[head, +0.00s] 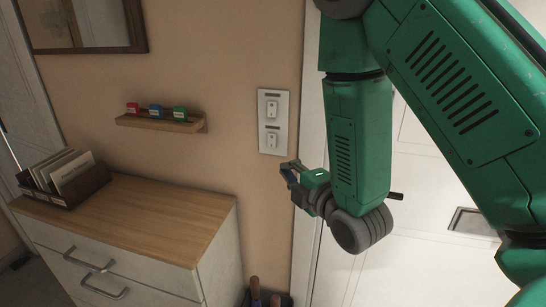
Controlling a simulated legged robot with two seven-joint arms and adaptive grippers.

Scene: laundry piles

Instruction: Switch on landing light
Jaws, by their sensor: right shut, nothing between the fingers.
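A pale switch plate (273,122) is fixed to the wall beside the door frame. It carries two rocker switches, an upper switch (272,108) and a lower switch (272,140), each with a small dark label above it. I cannot read the labels or tell which position the switches are in. My right gripper (287,170) is shut and empty, just below and slightly right of the plate's lower edge. I cannot tell whether it touches the wall. My left gripper is not in view.
A white drawer unit with a wooden top (140,210) stands at left, holding a letter box (65,180). A small shelf (160,123) with red, blue and green items hangs above it. A white door (420,230) is behind my right arm. A dark container (265,298) stands below.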

